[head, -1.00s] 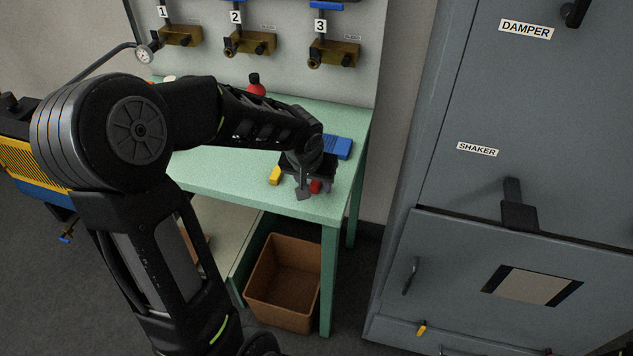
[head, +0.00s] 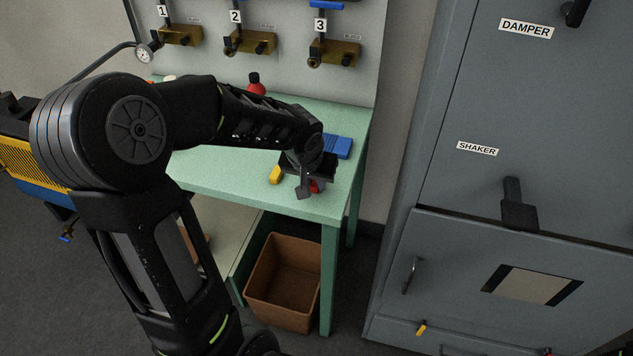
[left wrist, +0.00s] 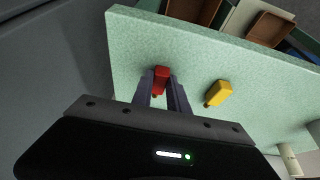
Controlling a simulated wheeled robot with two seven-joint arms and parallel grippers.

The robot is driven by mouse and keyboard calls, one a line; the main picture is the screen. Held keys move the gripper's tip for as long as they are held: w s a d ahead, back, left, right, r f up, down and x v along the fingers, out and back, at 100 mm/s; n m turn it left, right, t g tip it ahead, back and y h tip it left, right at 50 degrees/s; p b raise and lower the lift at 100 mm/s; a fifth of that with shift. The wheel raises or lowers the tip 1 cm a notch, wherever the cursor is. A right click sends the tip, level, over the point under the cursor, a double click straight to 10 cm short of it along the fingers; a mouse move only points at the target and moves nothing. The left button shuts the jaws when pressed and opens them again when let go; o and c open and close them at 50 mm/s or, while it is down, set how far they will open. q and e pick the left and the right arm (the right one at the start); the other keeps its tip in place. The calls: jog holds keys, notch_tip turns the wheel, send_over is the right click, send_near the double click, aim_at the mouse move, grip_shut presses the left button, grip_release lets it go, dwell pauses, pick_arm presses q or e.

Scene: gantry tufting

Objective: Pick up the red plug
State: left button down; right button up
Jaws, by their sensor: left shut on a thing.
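The red plug (left wrist: 161,78) is between the two fingers of my left gripper (left wrist: 162,92) in the left wrist view. The gripper is shut on it, low over the green table (left wrist: 205,48) near the table's edge. In the head view only a small part of the red plug (head: 315,186) shows beside the left gripper (head: 308,187); the fingers hide the rest. Whether the plug touches the tabletop cannot be told. My right gripper is not in view.
A yellow plug (head: 275,175) lies close beside the left gripper. A blue block (head: 338,146) lies behind it, and a red bottle (head: 256,86) stands farther back. A brown bin (head: 285,280) is below the table. A grey cabinet (head: 450,215) stands to the right.

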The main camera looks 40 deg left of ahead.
aim_at(315, 185)
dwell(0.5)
pick_arm(q)
notch_tip(315, 185, up, 10)
dwell(0.5)
dwell(0.5)
